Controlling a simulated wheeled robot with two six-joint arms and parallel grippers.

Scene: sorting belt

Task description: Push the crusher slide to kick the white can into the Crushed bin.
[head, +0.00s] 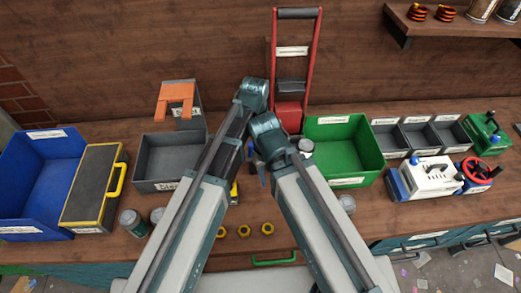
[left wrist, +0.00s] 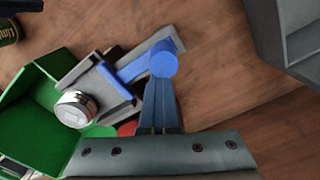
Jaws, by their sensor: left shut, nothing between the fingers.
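The can (left wrist: 76,107), with a pale metallic top, stands between the crusher slide's blue plate (left wrist: 113,80) and the green bin (left wrist: 30,92) in the left wrist view. In the head view the can (head: 305,147) shows at the left edge of the green bin (head: 347,128); its label is too small to read. The slide's round blue knob (left wrist: 164,62) is at the tip of my left gripper (left wrist: 162,82), which is shut and empty; contact is not certain. My arms hide most of the slide in the head view. My right gripper is not visible.
The red crusher frame (head: 317,55) stands behind my arms. A grey bin (head: 160,182), a yellow-edged case (head: 95,188) and a blue bin (head: 32,185) are at left. Small grey bins (head: 420,160) and machines are at right. Several yellow nuts (head: 244,231) lie in front.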

